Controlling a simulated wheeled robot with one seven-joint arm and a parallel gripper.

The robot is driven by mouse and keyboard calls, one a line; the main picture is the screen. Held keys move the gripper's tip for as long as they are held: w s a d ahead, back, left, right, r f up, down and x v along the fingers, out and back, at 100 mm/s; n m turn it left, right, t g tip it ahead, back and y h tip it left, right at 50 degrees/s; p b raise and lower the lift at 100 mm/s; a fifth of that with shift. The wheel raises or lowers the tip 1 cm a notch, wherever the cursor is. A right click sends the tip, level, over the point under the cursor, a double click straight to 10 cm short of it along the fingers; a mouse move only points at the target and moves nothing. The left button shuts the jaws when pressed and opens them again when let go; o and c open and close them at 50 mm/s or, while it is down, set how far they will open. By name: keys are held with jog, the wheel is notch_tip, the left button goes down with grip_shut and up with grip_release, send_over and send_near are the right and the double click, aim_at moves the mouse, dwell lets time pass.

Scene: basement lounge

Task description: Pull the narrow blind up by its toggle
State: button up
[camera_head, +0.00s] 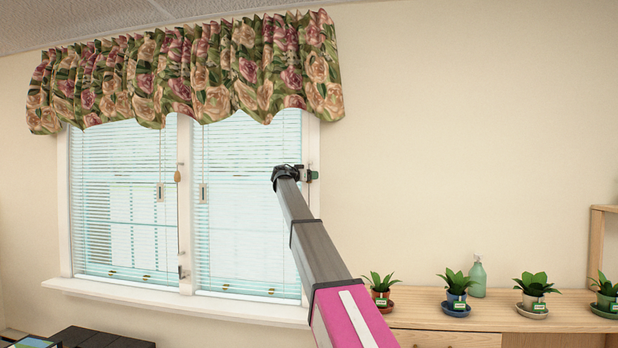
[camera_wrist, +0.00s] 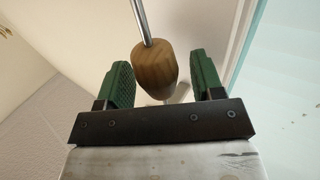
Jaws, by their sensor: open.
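Two pale slatted blinds hang lowered in the window, a left one (camera_head: 112,215) and a right one (camera_head: 245,205), close in apparent width. My gripper (camera_head: 312,175) is up at the right edge of the right blind. Gaps show between toggle and pads. In the head view this toggle is not discernible near my gripper. Another wooden toggle (camera_head: 177,176) hangs between the two blinds.
A floral valance (camera_head: 190,70) hangs above my gripper. The white sill (camera_head: 170,300) runs below the window. Potted plants (camera_head: 457,288) and a green spray bottle (camera_head: 477,277) stand on a wooden cabinet (camera_head: 495,315) at right. The wall right of the window is bare.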

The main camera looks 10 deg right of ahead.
grip_shut()
notch_tip(320, 180, down, 35)
jog(key=shift+s+f, duration=0.1)
jog(key=shift+f, duration=0.2)
jog(key=shift+c, duration=1)
grip_release()
jog(key=shift+o, duration=1)
jog(key=shift+a, duration=0.1)
jog(key=v, duration=1)
jog(key=shift+s+a, duration=0.2)
jog(key=shift+s, duration=0.1)
